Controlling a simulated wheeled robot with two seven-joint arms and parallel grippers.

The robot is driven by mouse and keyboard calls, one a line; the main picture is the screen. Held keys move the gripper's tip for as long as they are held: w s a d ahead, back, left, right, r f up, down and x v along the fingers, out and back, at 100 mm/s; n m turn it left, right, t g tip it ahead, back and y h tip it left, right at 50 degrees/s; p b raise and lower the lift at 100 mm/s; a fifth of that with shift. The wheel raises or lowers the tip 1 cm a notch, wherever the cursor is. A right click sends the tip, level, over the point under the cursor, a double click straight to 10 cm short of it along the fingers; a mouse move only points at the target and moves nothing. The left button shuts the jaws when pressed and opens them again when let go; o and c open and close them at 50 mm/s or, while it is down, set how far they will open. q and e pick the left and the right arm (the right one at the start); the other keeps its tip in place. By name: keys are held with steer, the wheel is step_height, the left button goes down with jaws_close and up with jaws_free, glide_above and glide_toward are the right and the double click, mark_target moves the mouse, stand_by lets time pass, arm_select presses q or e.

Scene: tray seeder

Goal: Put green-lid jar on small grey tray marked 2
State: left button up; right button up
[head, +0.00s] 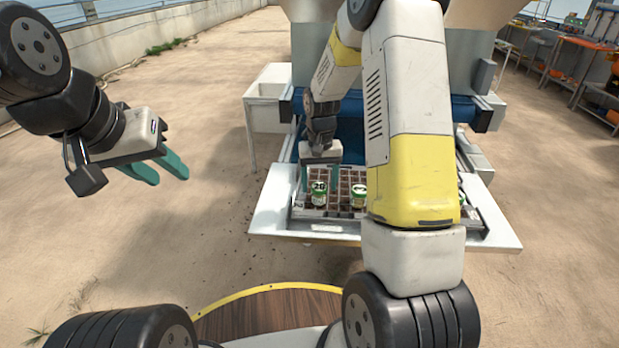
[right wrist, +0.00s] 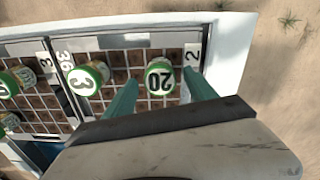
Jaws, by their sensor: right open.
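A green-lid jar (right wrist: 160,78) marked 20 stands on the cells near the end of a tray whose white label reads 2 (right wrist: 192,56). The jar also shows in the head view (head: 319,194). My right gripper (head: 321,186) is open above that tray, its teal fingers apart on either side of this jar in the right wrist view (right wrist: 162,95). Contact with the jar cannot be told. A second green-lid jar (right wrist: 85,78), marked 3, stands at the other end of the cells, by a label reading 36. My left gripper (head: 166,176) is open and empty, in the air at far left.
More green-lid jars (right wrist: 17,82) stand on a neighbouring tray, labelled 3, at left in the right wrist view. The trays lie on a white table (head: 270,213) before the blue and grey machine. My right arm hides the table's middle right. Sandy ground at left is clear.

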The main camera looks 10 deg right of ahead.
mark_target(319, 187)
steer(key=s+r+t, duration=0.1)
steer(key=s+r, duration=0.2)
steer(key=r, duration=0.4)
steer(key=s+r+t+y, duration=0.1)
steer(key=s+r, duration=0.2)
steer(key=r, duration=0.4)
steer(key=s+r+t, duration=0.1)
steer(key=s+r, duration=0.2)
steer(key=r, duration=0.3)
steer(key=s+a+r+t, duration=0.1)
steer(key=s+r, duration=0.1)
steer(key=s, duration=0.5)
steer(key=s+a+r+n+t+y, duration=0.1)
steer(key=s+r+t, duration=0.1)
steer(key=s, duration=0.6)
steer(key=shift+s+r+n, duration=0.2)
steer(key=shift+r+n, duration=0.1)
steer(key=shift+r, duration=0.25)
